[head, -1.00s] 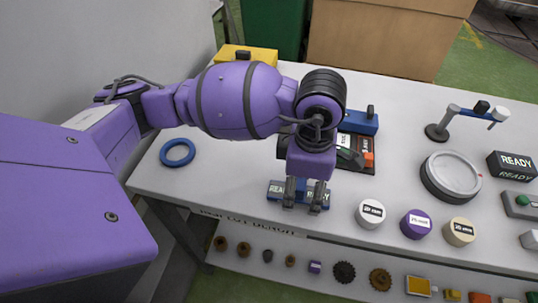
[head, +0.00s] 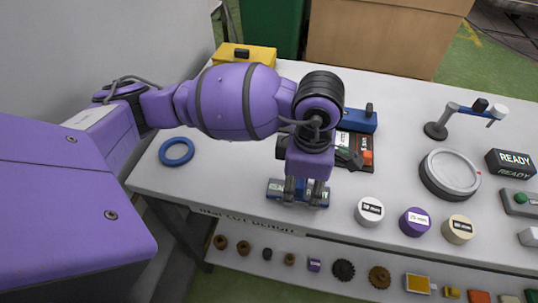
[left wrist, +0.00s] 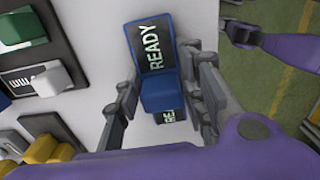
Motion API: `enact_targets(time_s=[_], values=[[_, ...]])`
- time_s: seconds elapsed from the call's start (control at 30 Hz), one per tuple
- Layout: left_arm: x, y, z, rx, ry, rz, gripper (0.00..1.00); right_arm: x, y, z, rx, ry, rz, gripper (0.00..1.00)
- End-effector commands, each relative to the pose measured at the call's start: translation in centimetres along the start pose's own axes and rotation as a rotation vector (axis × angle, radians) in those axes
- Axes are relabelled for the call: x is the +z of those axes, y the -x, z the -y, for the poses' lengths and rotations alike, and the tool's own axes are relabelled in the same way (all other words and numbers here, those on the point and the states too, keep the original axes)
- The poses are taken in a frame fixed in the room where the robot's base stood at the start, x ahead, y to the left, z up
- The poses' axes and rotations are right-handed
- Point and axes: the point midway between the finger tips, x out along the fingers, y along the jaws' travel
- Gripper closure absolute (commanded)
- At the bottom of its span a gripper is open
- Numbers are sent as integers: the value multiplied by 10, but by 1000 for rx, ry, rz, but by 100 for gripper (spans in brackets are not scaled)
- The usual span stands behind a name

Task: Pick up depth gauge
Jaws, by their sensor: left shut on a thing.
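A blue device (head: 274,187) with dark display faces, which I take to be the depth gauge, is at the near edge of the white table. It shows in the left wrist view (left wrist: 160,95), with "READY" readable on its longer face. My left gripper (head: 299,192) points down over it and is shut on its blue middle block. In the left wrist view, the fingers (left wrist: 165,100) stand on both sides of that block. Whether it is clear of the table cannot be told. What seems to be my right gripper (left wrist: 238,34) shows small at the top right; its fingers are unclear.
Labelled white (head: 370,212), purple (head: 415,222) and cream (head: 458,230) discs stand to the right. A dark tray (head: 368,166) lies behind the gripper. A grey round turntable (head: 450,175) and blue ring (head: 177,151) are farther off. A shelf below holds small parts.

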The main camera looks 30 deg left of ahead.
Motion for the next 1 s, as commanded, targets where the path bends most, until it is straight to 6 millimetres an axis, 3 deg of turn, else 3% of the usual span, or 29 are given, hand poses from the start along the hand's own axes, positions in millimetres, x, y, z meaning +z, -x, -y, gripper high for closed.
enact_targets(time_s=[0.3,0.57,0.8,1.0], values=[[6,38,0,8,-5,7,94,1,2,0,1,-1,3,100],[47,95,28,8,-9,7,94,2,2,0,1,-2,4,100],[92,116,60,3,-6,3,94,10,-1,0,1,0,14,100],[112,127,74,3,-3,2,94,10,-2,0,1,1,14,100]])
